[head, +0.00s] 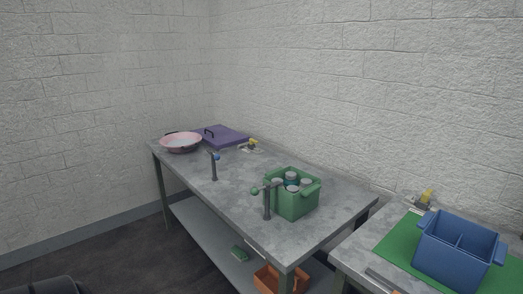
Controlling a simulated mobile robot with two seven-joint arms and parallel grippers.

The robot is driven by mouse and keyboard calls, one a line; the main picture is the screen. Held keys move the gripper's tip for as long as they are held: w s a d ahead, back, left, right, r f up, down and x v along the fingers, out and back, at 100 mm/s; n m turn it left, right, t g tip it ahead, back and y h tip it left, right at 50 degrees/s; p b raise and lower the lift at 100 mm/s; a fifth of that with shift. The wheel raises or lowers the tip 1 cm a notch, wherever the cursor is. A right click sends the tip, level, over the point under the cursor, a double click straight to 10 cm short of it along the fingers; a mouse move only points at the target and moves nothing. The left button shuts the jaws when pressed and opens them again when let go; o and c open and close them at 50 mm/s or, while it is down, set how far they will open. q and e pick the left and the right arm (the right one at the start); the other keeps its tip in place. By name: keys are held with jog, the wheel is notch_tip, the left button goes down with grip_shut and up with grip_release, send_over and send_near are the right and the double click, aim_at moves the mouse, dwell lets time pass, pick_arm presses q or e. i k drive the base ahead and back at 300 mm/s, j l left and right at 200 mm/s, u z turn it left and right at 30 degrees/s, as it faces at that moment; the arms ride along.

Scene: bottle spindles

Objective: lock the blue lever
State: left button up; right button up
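A dark upright spindle post (213,170) stands near the front edge of the grey table. A small blue knob (217,156) at its top looks like the end of the blue lever; the lever itself is too small to read, and I cannot tell its position. A second post (266,203), with a green knob (254,191) on its left side, stands nearer, in front of the green crate. Neither of my grippers is in view.
A green crate (296,205) with several bottles stands on the grey table (335,193). A blue divided crate (457,255) sits on a green mat (397,243) at right. An orange bin (268,282) is below.

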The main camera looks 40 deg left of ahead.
aim_at(217, 157)
jog(key=u, duration=1.8)
jog(key=i+u, duration=0.3)
jog(key=i, duration=0.3)
jog(key=i+u, duration=0.25)
jog(key=i, duration=0.3)
jog(key=i+l+u, duration=0.3)
jog(key=i, duration=0.25)
